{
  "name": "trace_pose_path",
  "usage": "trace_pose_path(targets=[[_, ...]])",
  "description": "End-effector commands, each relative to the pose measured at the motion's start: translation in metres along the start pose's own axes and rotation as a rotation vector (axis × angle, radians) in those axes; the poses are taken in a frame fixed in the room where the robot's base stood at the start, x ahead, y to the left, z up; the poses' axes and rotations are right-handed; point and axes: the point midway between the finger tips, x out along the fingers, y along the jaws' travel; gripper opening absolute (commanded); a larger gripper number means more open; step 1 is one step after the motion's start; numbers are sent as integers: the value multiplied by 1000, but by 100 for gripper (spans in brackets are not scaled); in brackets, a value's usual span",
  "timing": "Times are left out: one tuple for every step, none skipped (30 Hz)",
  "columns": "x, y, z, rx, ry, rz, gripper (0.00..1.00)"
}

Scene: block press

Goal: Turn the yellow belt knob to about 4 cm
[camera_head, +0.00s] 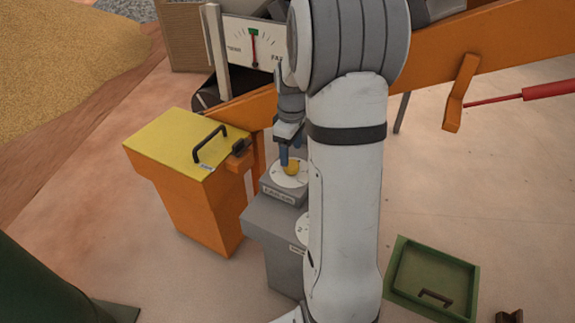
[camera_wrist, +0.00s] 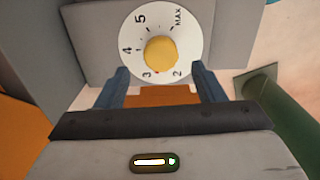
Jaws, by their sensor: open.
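The yellow belt knob (camera_wrist: 161,52) sits at the centre of a white round dial (camera_wrist: 190,38) marked 2, 3, 4, 5 and MAX. A small red mark at the knob's lower edge lies close to the 3. In the head view the knob (camera_head: 292,168) is on a grey box, partly beside my fingers. My gripper (camera_head: 284,161) is open above the dial. In the wrist view its two blue fingers (camera_wrist: 160,70) are spread wider than the knob, at the dial's lower edge. I cannot tell whether they touch the dial, but they are not closed on the knob.
A lower grey box (camera_head: 262,228) carries a second dial, partly hidden by my arm. An orange bin with a yellow lid (camera_head: 178,140) stands to the left. A white gauge (camera_head: 246,42) with a red needle is behind. A green tray (camera_head: 407,278) lies on the floor at right.

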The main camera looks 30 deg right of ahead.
Motion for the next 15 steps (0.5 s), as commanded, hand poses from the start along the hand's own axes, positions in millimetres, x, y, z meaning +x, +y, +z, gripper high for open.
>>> trace_pose_path(targets=[[12,0,0,1,-2,-2,62],[17,0,0,1,-1,-2,62],[23,0,0,1,-1,-2,62],[27,-1,1,1,-2,-3,62],[31,-1,1,1,-2,-3,62],[35,0,1,1,-1,-2,62],[37,0,0,2,-1,-1,62],[39,0,0,2,0,-1,62],[41,0,0,2,0,-1,62],[42,0,0,2,0,0,62],[43,0,1,2,0,0,62],[43,0,1,2,0,0,62],[44,0,1,2,0,0,62],[44,0,1,2,0,0,62],[43,0,1,2,0,0,62]])
